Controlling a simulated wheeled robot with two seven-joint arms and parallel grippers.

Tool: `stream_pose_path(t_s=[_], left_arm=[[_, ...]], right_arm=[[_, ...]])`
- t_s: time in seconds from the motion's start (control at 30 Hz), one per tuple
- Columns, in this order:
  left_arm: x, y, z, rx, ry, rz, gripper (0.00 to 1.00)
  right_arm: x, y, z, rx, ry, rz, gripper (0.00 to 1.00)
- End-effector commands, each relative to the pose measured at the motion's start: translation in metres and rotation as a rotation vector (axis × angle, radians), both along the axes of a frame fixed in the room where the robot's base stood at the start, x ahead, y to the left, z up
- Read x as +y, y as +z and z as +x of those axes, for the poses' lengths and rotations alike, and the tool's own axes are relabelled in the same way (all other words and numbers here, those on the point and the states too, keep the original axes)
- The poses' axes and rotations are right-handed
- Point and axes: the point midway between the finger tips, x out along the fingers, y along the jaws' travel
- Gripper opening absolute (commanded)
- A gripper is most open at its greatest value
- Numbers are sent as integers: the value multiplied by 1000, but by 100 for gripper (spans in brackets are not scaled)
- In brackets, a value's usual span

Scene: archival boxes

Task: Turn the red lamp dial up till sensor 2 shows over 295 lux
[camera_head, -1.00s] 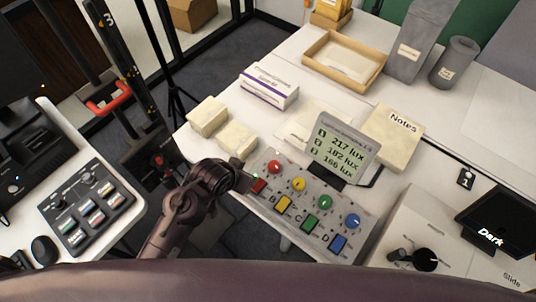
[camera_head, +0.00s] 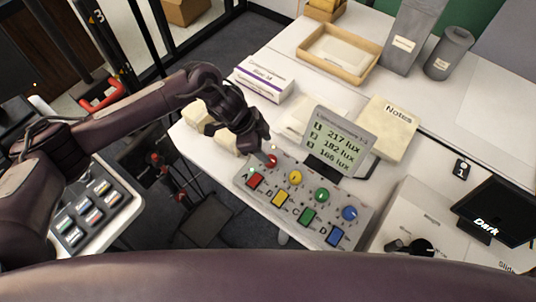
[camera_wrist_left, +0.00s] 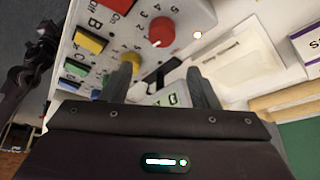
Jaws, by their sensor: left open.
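The red dial (camera_head: 271,161) sits at the left end of the lamp control panel (camera_head: 341,205), above a red button (camera_head: 255,181). My left gripper (camera_head: 267,151) is open, with its fingertips close to the red dial in the head view. In the left wrist view the red dial (camera_wrist_left: 163,32) shows beyond the two spread fingers of my left gripper (camera_wrist_left: 162,75), with nothing between them. I cannot tell whether a finger touches it. The lux display (camera_head: 339,143) reads 217, 182 and 166 lux; sensor 2 shows 182. A dark arm, likely my right, shows at the wrist view's left edge.
Yellow (camera_head: 295,177), green (camera_head: 322,195) and blue (camera_head: 350,213) dials stand to the right of the red one. A Notes pad (camera_head: 387,127) and a labelled white box (camera_head: 264,84) lie behind. A wooden tray (camera_head: 375,72) is farther back.

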Motion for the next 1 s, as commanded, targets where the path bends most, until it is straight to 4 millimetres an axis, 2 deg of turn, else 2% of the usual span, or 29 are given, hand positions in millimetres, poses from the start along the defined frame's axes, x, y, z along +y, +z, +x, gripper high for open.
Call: stream_pose_path(t_s=[0.07, 0.17, 0.63, 0.8, 1.0], left_arm=[[13, 2, 4, 16, 2, 30, 55], [17, -2, 4, 30, 3, 44, 55], [-9, -62, 3, 30, 2, 43, 55], [-12, -70, 3, 26, 2, 41, 55], [-12, -70, 3, 26, 2, 41, 55]], right_arm=[[0, 0, 0, 0, 0, 1, 0], [1, 1, 0, 0, 0, 1, 0], [1, 11, 0, 1, -1, 1, 0], [1, 12, 0, 1, -1, 1, 0], [1, 11, 0, 1, -1, 1, 0]])
